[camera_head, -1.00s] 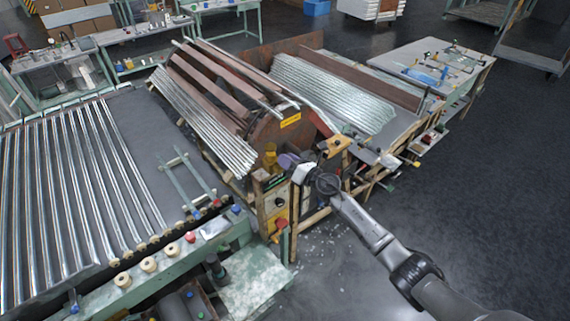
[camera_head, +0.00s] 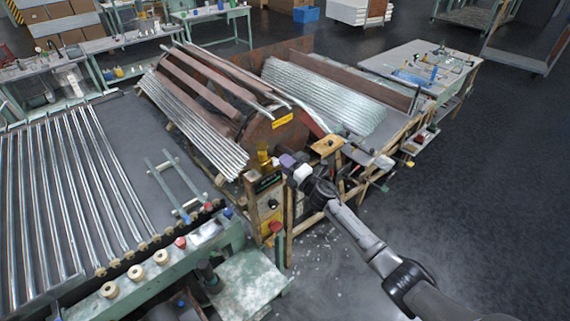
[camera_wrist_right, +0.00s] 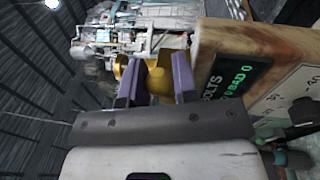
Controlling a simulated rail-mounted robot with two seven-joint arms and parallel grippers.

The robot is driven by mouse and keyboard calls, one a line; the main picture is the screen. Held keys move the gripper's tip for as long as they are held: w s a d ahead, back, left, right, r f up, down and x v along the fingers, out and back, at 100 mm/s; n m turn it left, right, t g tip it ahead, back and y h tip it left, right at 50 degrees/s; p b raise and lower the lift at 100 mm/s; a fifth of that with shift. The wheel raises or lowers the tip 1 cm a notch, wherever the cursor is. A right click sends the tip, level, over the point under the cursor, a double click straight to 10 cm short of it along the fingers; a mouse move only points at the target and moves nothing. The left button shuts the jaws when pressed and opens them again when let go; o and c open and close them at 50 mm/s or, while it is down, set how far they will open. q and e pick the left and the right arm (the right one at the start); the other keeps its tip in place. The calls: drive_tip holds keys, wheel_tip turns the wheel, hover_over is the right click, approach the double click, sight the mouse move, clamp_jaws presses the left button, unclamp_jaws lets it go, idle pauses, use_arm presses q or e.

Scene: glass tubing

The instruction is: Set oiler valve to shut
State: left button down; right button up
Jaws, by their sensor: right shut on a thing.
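The oiler valve appears as a yellow, brass-like part (camera_wrist_right: 158,80) between the purple fingers of my right gripper (camera_wrist_right: 157,83) in the right wrist view. The fingers are shut on it; the grip hides much of its shape, and I cannot read its setting. In the head view my right gripper (camera_head: 286,161) is at the top of the wooden-framed control post, beside a yellow part (camera_head: 263,153) of the oiler. My left gripper is not in view.
A panel with a green-lettered display (camera_wrist_right: 236,83) stands close right of the fingers in the wrist view. A red knob (camera_head: 276,226) sits lower on the post. The brown drum (camera_head: 275,132) with glass tubes is just behind. Open floor (camera_head: 490,220) lies to the right.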

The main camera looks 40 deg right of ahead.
drive_tip(key=shift+f+m+h, duration=0.3)
drive_tip(key=shift+f+m, duration=0.1)
drive_tip(key=shift+m, duration=0.6)
drive_tip(key=shift+f, duration=0.1)
drive_tip(key=o, duration=0.9)
drive_tip(key=shift+s, duration=0.1)
drive_tip(key=shift+s, duration=0.2)
drive_tip(key=s, duration=0.4)
drive_tip(key=s+f+b, duration=0.1)
drive_tip(key=s, duration=0.3)
drive_tip(key=s+f, duration=0.1)
drive_tip(key=s, duration=0.4)
drive_tip(key=shift+d, duration=0.2)
